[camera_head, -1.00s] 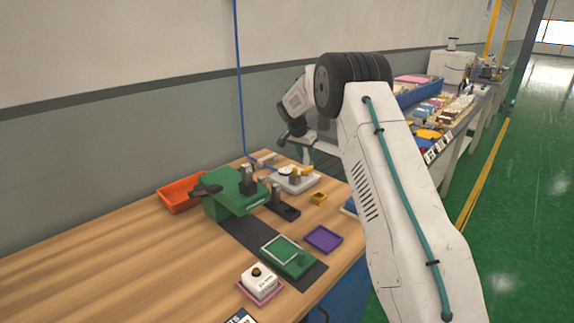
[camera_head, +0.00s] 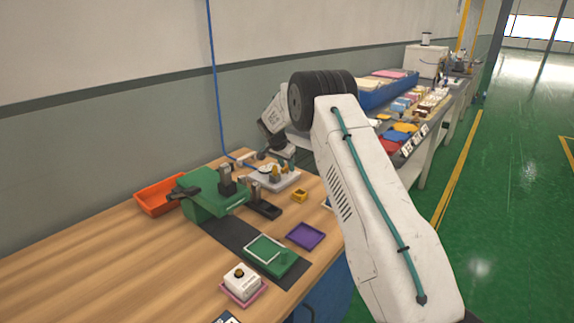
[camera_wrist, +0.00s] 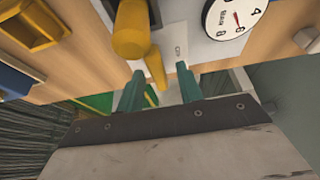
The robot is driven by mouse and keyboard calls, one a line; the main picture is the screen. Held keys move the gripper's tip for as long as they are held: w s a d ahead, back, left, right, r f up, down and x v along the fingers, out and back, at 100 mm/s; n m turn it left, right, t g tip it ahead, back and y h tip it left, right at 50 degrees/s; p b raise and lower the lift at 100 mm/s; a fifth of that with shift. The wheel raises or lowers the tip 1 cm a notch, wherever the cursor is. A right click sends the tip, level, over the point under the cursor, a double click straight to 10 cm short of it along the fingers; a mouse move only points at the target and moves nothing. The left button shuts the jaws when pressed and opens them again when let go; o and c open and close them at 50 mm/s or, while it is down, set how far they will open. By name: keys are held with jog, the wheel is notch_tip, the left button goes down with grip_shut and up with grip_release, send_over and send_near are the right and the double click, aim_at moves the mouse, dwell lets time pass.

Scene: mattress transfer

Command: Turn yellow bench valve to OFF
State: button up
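The yellow bench valve (camera_wrist: 132,30) fills the upper middle of the wrist view, with a thin yellow lever (camera_wrist: 157,68) reaching down toward my gripper. My gripper (camera_wrist: 160,78) shows two teal fingers standing apart, with the lever's end appearing between them in the picture. I cannot tell whether either finger touches it. In the head view the yellow valve (camera_head: 276,172) is small, on a pale base plate (camera_head: 262,181) at the back of the wooden bench. My fingers are not clear there. The valve's ON/OFF position cannot be read.
A round gauge (camera_wrist: 228,16) with a red needle is close to the valve. A small yellow tray (camera_head: 299,195), a green machine (camera_head: 207,196), an orange tray (camera_head: 158,198) and a purple tray (camera_head: 305,236) are on the bench. A wall runs behind it.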

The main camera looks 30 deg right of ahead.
grip_shut()
jog(key=shift+d, duration=0.1)
jog(key=shift+n, duration=0.3)
jog(key=n+t, duration=0.1)
jog(key=n, duration=0.2)
jog(key=shift+s+r+n+y, duration=0.1)
jog(key=shift+n+y, duration=0.2)
jog(key=shift+y, duration=0.1)
jog(key=n, duration=0.2)
jog(key=n+t+y, duration=0.1)
jog(key=n, duration=0.1)
jog(key=shift+d+t, duration=0.1)
jog(key=shift+t, duration=0.2)
jog(key=n+y, duration=0.2)
jog(key=n, duration=0.3)
jog(key=shift+d, duration=0.15)
jog(key=n+y, duration=0.1)
jog(key=n, duration=0.3)
jog(key=shift+d+n+y, duration=0.1)
jog(key=shift+n+y, duration=0.2)
jog(key=shift+y, duration=0.1)
